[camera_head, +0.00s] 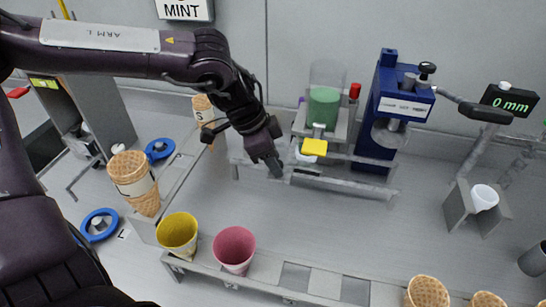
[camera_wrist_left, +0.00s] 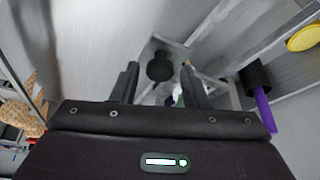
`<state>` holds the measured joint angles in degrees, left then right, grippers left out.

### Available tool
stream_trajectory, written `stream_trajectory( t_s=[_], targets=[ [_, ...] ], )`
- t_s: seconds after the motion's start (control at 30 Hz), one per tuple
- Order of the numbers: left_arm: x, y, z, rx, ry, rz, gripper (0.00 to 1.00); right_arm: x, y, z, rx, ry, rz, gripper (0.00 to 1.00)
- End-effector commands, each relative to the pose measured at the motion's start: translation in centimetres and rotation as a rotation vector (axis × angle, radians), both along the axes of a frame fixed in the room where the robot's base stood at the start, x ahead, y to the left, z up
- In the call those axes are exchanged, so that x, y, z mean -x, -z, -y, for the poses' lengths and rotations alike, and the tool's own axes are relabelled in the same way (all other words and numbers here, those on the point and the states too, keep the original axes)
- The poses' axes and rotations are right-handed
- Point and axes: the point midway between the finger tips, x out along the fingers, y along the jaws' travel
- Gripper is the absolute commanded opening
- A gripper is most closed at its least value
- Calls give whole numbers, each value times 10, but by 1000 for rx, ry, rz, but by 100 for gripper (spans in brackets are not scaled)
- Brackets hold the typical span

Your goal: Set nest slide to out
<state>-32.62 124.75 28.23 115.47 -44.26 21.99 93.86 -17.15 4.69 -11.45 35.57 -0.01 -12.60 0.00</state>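My left gripper (camera_head: 268,165) points down in front of the rail (camera_head: 345,185) below the green-filled clear cylinder (camera_head: 323,107). In the left wrist view its two fingers (camera_wrist_left: 158,85) are apart, with no object visibly held. A dark round knob (camera_wrist_left: 160,68) shows between and beyond the fingertips; I cannot tell whether they touch it. I cannot tell for sure which part is the nest slide. A blue press (camera_head: 390,115) stands right of the cylinder, with a black lever. My right gripper is not in view.
A yellow pad (camera_head: 315,147) sits just right of the left gripper. Yellow (camera_head: 177,234) and pink (camera_head: 234,248) cups stand in the front rack. Wafer cones (camera_head: 133,175) stand at the left. A display (camera_head: 508,103) reads 0 mm. The grey middle surface is clear.

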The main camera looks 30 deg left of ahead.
Motion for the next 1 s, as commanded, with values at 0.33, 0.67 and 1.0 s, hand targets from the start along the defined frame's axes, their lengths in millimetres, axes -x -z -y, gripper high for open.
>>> stream_trajectory(
  t_s=[0.33,0.67,1.0],
  targets=[
    [0,0,0,0,0,0,0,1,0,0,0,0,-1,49],
    [6,-4,-31,1,-9,5,0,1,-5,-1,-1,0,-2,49],
    [27,-7,-114,3,-7,7,0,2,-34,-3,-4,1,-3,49]
  ],
)
